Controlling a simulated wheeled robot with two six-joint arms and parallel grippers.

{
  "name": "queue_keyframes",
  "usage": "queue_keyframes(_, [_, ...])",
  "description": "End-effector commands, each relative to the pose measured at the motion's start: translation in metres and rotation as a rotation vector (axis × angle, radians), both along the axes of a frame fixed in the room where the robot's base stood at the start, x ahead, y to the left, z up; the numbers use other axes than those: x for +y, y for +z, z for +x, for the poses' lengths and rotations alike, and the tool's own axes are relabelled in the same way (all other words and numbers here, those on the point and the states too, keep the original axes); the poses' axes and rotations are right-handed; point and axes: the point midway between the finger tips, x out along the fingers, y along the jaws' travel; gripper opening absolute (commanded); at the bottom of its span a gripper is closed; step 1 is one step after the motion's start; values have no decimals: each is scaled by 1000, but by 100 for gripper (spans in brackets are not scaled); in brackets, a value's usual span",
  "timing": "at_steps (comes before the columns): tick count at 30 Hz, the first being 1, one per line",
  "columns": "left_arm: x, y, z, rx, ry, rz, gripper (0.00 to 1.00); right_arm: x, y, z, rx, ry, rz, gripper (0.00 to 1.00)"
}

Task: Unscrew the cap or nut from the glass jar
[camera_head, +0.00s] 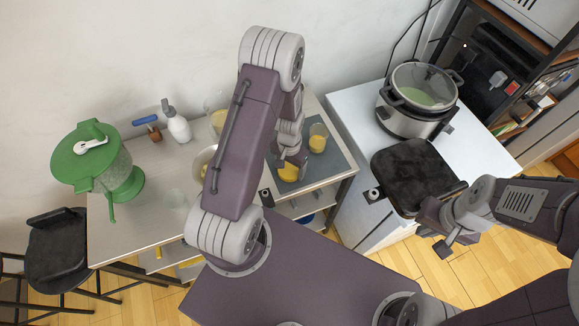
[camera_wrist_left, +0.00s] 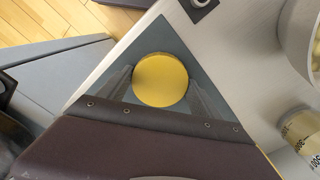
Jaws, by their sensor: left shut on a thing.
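A round yellow cap (camera_wrist_left: 161,80) lies between the two fingers of my left gripper in the left wrist view. The fingers are shut on its sides. In the head view my left gripper (camera_head: 290,160) points down at the grey mat, with the yellow cap (camera_head: 287,174) at its tips. The glass body of a jar under the cap is hidden, so I cannot tell whether the cap sits on it. My right gripper (camera_head: 441,238) is off to the right, beside the white counter, away from the cap; its opening is unclear.
A glass with yellow contents (camera_head: 318,140) stands right of my left gripper. A marked glass container (camera_wrist_left: 300,128) shows in the wrist view. A green-lidded dispenser (camera_head: 118,180), a white spray bottle (camera_head: 177,124) and a cooker (camera_head: 416,112) stand farther off. The grey mat (camera_head: 338,168) has some bare room.

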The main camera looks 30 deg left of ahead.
Motion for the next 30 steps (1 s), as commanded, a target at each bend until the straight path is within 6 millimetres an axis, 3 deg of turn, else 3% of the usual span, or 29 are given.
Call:
queue_keyframes(17, [0,-4,0,-1,0,0,26,0,-3,0,0,0,0,0])
queue_keyframes(18, [0,-4,0,-1,0,0,77,0,-3,0,0,0,0,0])
queue_keyframes(30, [0,-4,0,-1,0,0,79,0,-2,0,0,0,0,0])
